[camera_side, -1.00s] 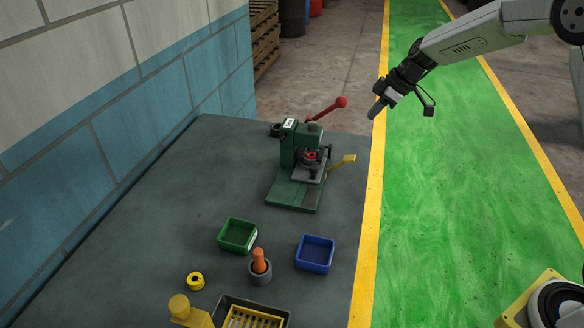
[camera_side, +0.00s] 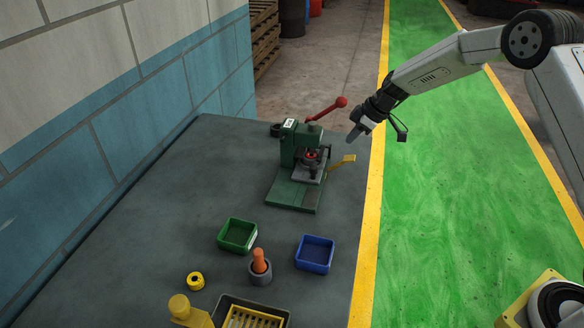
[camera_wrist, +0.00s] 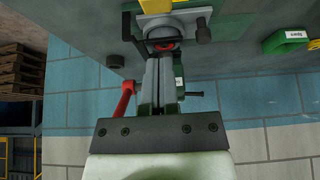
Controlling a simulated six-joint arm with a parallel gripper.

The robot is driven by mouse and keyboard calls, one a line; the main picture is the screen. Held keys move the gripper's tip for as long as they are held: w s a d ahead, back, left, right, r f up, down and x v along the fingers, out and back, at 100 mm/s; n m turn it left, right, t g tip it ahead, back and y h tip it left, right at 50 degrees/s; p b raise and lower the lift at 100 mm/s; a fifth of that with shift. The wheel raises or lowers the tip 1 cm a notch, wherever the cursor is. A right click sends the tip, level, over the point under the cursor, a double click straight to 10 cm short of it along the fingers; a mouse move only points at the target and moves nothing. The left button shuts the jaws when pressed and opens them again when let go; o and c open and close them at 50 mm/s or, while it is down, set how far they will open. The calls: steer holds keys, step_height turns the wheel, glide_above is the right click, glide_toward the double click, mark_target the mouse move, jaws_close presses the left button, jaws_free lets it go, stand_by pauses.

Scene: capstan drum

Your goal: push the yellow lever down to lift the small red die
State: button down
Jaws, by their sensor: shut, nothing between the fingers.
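The yellow lever (camera_side: 343,162) sticks out to the right from the green press (camera_side: 292,190) and slopes up to a flat yellow pad at its end. The small red die (camera_side: 311,156) sits in the dark holder of the press, under its head. It also shows as a red ring in the wrist view (camera_wrist: 165,45). My gripper (camera_side: 351,139) is shut and empty. Its fingertips point down and left, close above the lever's pad and apart from it in the side view. In the wrist view my fingers (camera_wrist: 158,66) cover part of the press.
A red-knobbed handle (camera_side: 328,108) rises from the back of the press, left of my gripper. A green bin (camera_side: 238,248), a blue bin (camera_side: 329,241) and a grey cup with an orange handle (camera_side: 261,266) stand nearer the front. The bench's right side is clear.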

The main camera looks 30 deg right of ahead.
mark_target(346, 158)
steer(key=shift+s+d+f, duration=0.15)
steer(key=shift+f, duration=0.95)
steer(key=shift+s+d+f, duration=0.1)
steer(key=shift+s+f, duration=0.05)
steer(key=shift+f, duration=0.95)
